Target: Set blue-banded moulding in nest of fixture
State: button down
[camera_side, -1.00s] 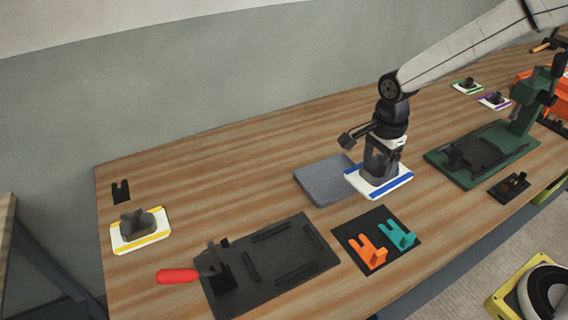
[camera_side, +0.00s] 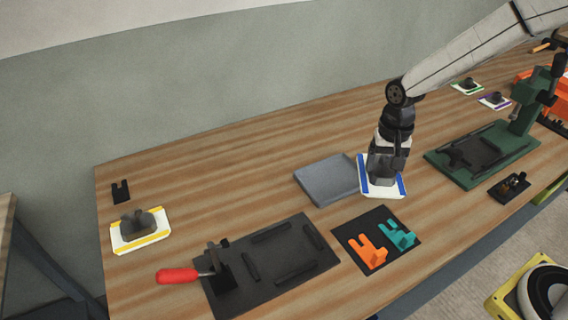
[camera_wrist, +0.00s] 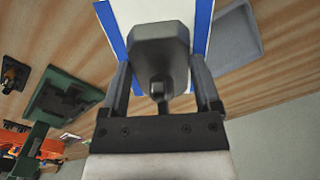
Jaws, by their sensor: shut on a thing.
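The blue-banded moulding (camera_side: 383,190) is a white plate with a blue band along two edges and a dark grey block on top. My gripper (camera_side: 384,172) is shut on that block, and the plate hangs level or nearly so beneath it. In the wrist view the moulding (camera_wrist: 155,12) shows behind its block, with the jaws of my gripper (camera_wrist: 160,78) on both sides. The fixture (camera_side: 285,290) is a dark plate at front centre with raised bars around a nest and a red-handled clamp (camera_side: 180,275) at its left. The nest is empty.
A grey tray (camera_side: 322,182) lies just left of the moulding. A black mat (camera_side: 345,232) with orange (camera_side: 372,253) and teal (camera_side: 398,235) forked pieces lies between moulding and fixture. A yellow-banded moulding (camera_side: 140,243) stands left. A green press (camera_side: 505,150) stands right.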

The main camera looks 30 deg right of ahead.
aim_at(375, 173)
jog(key=n, duration=0.2)
jog(key=d+n, duration=0.1)
jog(key=n, duration=0.1)
jog(key=f+n, duration=0.1)
jog(key=n, duration=0.1)
jog(key=shift+d+n, duration=0.25)
jog(key=shift+n, duration=0.15)
jog(key=m, duration=0.2)
jog(key=a+m, duration=0.1)
jog(key=shift+r+m, duration=0.35)
jog(key=shift+m, duration=0.05)
jog(key=m, duration=0.3)
jog(key=a+m, duration=0.1)
jog(key=m, duration=0.1)
jog(key=shift+r, duration=0.4)
jog(key=m, duration=0.3)
jog(key=a+m, duration=0.1)
jog(key=shift+r+m, duration=0.4)
jog(key=shift+a+r+m, duration=0.2)
jog(key=shift+a+m, duration=0.1)
jog(key=shift+m, duration=0.8)
jog(key=shift+a+r+m, duration=0.15)
jog(key=shift+a+m, duration=0.1)
jog(key=shift+m, duration=0.85)
